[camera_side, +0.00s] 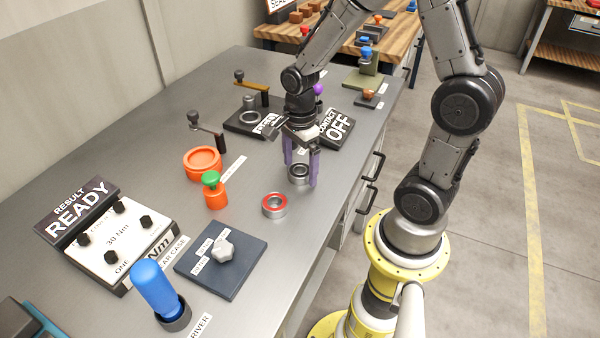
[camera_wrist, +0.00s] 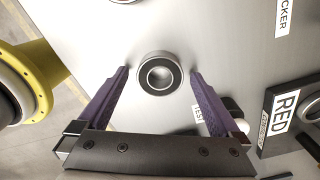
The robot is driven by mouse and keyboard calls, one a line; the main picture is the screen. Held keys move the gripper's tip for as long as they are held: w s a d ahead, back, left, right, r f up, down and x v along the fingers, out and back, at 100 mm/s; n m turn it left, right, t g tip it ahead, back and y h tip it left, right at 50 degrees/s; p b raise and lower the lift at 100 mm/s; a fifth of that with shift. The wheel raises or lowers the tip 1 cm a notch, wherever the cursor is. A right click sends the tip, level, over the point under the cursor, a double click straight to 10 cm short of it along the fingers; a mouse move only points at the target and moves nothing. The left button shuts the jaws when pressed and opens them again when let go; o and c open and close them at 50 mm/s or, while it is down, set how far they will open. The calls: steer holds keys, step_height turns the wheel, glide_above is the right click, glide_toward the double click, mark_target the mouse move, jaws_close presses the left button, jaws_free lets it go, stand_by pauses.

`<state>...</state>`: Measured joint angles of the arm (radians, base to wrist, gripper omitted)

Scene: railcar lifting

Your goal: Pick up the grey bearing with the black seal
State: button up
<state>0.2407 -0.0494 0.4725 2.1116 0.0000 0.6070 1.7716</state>
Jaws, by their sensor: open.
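The grey bearing with the black seal (camera_side: 299,174) lies flat on the metal bench in the side view, between the purple fingers of my gripper (camera_side: 301,170). In the wrist view the bearing (camera_wrist: 159,73) shows as a grey ring with a black inner band, just beyond and between the two purple fingertips of my gripper (camera_wrist: 158,75). The gripper is open, pointing down, and I see a gap between each finger and the bearing. A second grey bearing with a red seal (camera_side: 274,205) lies on the bench nearer the camera.
An orange ring-shaped dish (camera_side: 202,163) and an orange piece with a green knob (camera_side: 214,190) stand to the left. A dark blue plate with a grey knob (camera_side: 221,262) lies in front. The bench's right edge is close.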

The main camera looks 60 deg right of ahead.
jaws_close()
stand_by(0.3)
steer(key=shift+r, duration=0.15)
